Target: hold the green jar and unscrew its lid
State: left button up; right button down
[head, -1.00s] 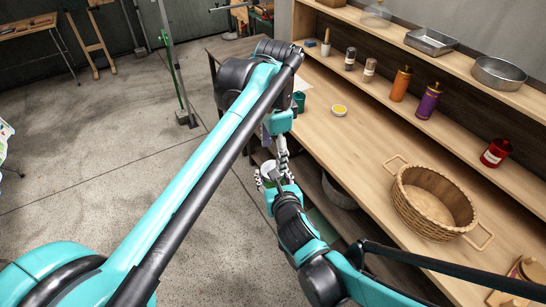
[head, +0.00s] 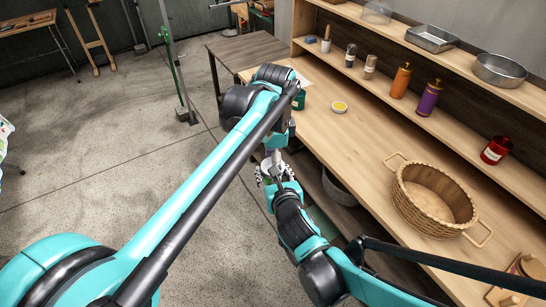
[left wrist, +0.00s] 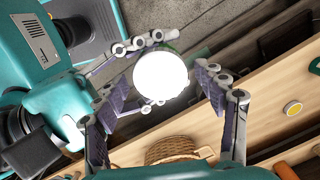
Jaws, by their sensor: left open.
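The green jar (left wrist: 172,47) shows only as a thin green edge behind its round, bright white lid (left wrist: 161,77) in the left wrist view. My right gripper (head: 273,177) comes from below in the head view, and its fingers lie on either side of the jar, shut on it. My left gripper (left wrist: 160,74) is open, with one finger to each side of the lid and visible gaps between. In the head view my left gripper (head: 273,159) is just above the right one and largely hides the jar.
The wooden counter (head: 345,150) lies right of the grippers, with a wicker basket (head: 408,205), a yellow-topped dish (head: 339,107) and a teal container (head: 299,100). Shelves behind hold bottles, pans and a red jar (head: 495,150). Open floor (head: 110,150) is at left.

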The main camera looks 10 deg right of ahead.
pick_arm(q)
jog(key=c, duration=1.2)
jog(key=shift+n, duration=1.7)
jog(key=o, duration=1.3)
jog(key=shift+s+r, duration=0.15)
jog(key=shift+r, duration=2.2)
jog(key=shift+c, duration=0.5)
notch_tip(320, 180, up, 3)
jog(key=shift+s+r+n, duration=0.1)
jog(key=shift+n, duration=0.4)
jog(key=shift+w+f, duration=0.15)
jog(key=shift+f, duration=1.85)
jog(key=shift+w+f, duration=0.1)
jog(key=shift+f, duration=1.85)
